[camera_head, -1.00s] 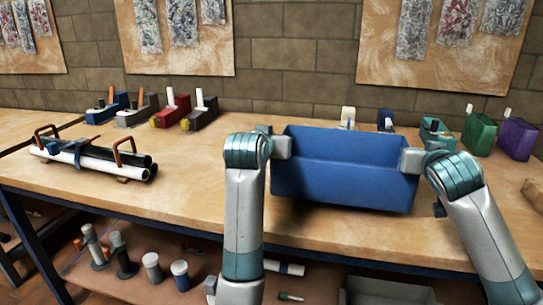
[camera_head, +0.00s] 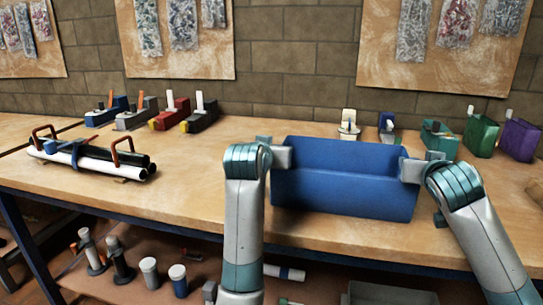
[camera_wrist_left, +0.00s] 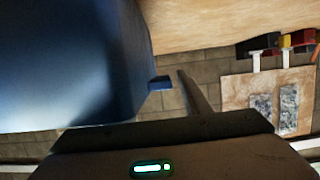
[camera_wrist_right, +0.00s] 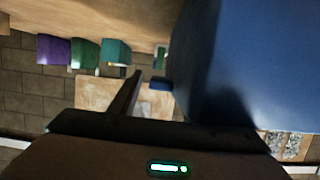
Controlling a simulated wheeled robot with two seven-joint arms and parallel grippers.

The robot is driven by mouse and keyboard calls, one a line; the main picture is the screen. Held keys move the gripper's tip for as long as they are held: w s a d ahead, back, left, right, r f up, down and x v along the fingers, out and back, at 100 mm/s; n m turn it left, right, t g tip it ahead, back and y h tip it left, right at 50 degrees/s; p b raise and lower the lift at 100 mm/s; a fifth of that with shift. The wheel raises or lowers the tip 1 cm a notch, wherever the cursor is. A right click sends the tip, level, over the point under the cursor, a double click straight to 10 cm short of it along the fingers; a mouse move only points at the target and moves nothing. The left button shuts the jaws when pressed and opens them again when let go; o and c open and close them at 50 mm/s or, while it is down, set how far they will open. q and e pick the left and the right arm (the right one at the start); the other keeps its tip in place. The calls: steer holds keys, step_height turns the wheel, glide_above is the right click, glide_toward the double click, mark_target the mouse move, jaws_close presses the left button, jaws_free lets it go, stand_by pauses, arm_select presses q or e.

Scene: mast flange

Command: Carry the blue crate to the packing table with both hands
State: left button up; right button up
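The blue crate (camera_head: 345,182) is upright over the front part of the wooden-topped table (camera_head: 195,175). I cannot tell whether its bottom touches the tabletop. My left gripper (camera_head: 282,154) is at the crate's upper left end and my right gripper (camera_head: 412,168) at its upper right end. Both appear shut on the crate's ends. The crate fills the left of the left wrist view (camera_wrist_left: 70,60) and the right of the right wrist view (camera_wrist_right: 250,60). In each wrist view one finger shows beside a small blue tab; the other finger is hidden behind the crate.
A rack of pipes (camera_head: 95,160) lies on the table at left. Small red (camera_head: 170,114) and blue (camera_head: 106,112) tools stand behind it. Teal (camera_head: 440,138), green (camera_head: 481,135) and purple (camera_head: 519,139) items stand at right. Canisters (camera_head: 149,272) stand on the lower shelf. Tabletop left of the crate is clear.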

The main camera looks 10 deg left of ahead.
arm_select(q)
steer(key=v, duration=1.2)
arm_select(e)
steer(key=shift+s, duration=0.1)
stand_by(0.4)
steer(key=v, duration=1.1)
steer(key=shift+s, duration=0.4)
arm_select(q)
steer(key=shift+s+f, duration=0.1)
arm_select(e)
steer(key=shift+r, duration=0.1)
